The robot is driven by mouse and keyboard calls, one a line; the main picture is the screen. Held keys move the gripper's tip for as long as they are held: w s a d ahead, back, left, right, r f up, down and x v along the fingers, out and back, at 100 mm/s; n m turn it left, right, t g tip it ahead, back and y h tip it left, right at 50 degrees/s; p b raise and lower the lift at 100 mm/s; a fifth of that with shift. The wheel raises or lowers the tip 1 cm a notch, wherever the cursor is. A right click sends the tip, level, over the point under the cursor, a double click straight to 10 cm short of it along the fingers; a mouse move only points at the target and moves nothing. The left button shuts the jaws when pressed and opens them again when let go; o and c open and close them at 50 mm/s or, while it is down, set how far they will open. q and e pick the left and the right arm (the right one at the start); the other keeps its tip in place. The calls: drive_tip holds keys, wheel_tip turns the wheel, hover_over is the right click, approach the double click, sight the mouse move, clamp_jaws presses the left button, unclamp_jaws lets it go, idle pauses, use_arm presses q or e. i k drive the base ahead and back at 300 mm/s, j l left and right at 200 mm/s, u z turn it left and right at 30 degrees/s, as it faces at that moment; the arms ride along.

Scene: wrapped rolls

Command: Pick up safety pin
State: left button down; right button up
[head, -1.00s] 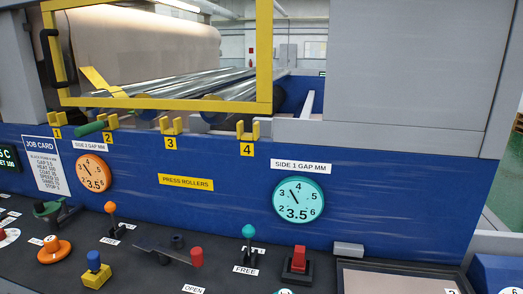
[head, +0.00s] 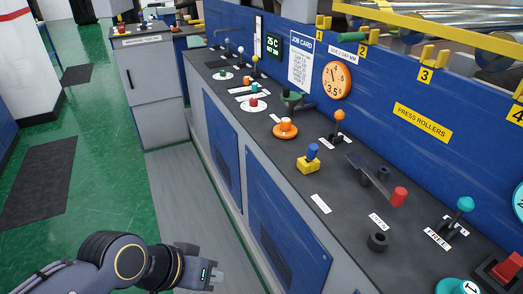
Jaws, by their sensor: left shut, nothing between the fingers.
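I cannot make out a safety pin for certain in the head view. Yellow numbered hooks line the top of the blue machine front, among them hook 2 (head: 371,33) and hook 3 (head: 433,58). My left gripper (head: 214,279) is low in the view, left of the console and well apart from the hooks. It is shut and empty. My right gripper is out of view.
The dark console (head: 335,165) carries several knobs and levers, including an orange knob (head: 285,129) and a red-tipped lever (head: 399,197). A grey cabinet (head: 158,100) stands at its far end. The green floor (head: 105,190) on the left is open, with dark mats.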

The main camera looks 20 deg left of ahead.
sight(313, 148)
drive_tip(key=u, duration=0.3)
drive_tip(key=i+j+u, duration=0.55)
drive_tip(key=i, duration=0.2)
